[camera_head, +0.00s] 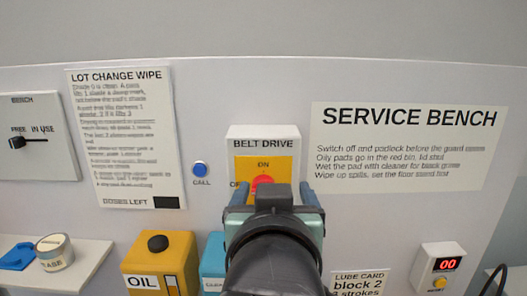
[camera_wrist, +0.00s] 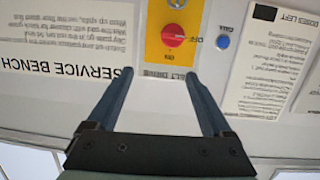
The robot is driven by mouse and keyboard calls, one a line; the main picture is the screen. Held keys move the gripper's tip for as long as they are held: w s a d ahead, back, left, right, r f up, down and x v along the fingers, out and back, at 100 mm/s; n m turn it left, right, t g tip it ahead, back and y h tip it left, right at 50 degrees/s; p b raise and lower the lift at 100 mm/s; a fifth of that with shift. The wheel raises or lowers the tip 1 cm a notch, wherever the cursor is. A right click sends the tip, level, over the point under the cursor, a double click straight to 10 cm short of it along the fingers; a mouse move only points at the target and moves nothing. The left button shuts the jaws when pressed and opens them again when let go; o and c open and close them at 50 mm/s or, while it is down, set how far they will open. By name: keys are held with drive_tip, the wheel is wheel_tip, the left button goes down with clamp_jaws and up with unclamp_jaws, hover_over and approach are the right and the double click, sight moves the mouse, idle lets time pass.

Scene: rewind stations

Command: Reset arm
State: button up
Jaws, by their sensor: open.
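My gripper (camera_head: 273,190) is raised in front of the belt drive box (camera_head: 262,132) on the white panel. In the wrist view, where the panel appears upside down, my gripper (camera_wrist: 159,73) has its two blue fingers apart with nothing between them. The red rotary knob (camera_wrist: 173,36) on its yellow plate (camera_wrist: 158,48) lies beyond the fingertips. In the head view my gripper and wrist hide the lower part of the box, and only the top of the red knob (camera_head: 262,181) shows.
A blue call button (camera_head: 200,168) is left of the box. Below are a yellow oil container (camera_head: 160,266), a blue container (camera_head: 214,262), a shelf (camera_head: 92,262) with a round tin (camera_head: 55,252), and a reset unit (camera_head: 439,268) reading 00. A bench switch (camera_head: 18,142) is far left.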

drive_tip(key=s+r+t, duration=0.5)
drive_tip(key=r, duration=0.4)
drive_tip(key=s+a+r+t+b, duration=0.1)
drive_tip(key=s+r+t, duration=0.4)
drive_tip(key=r, duration=0.4)
drive_tip(key=shift+s+a+r+t+y, duration=0.2)
drive_tip(key=shift+s+r+t+y, duration=0.2)
drive_tip(key=shift+t, duration=0.4)
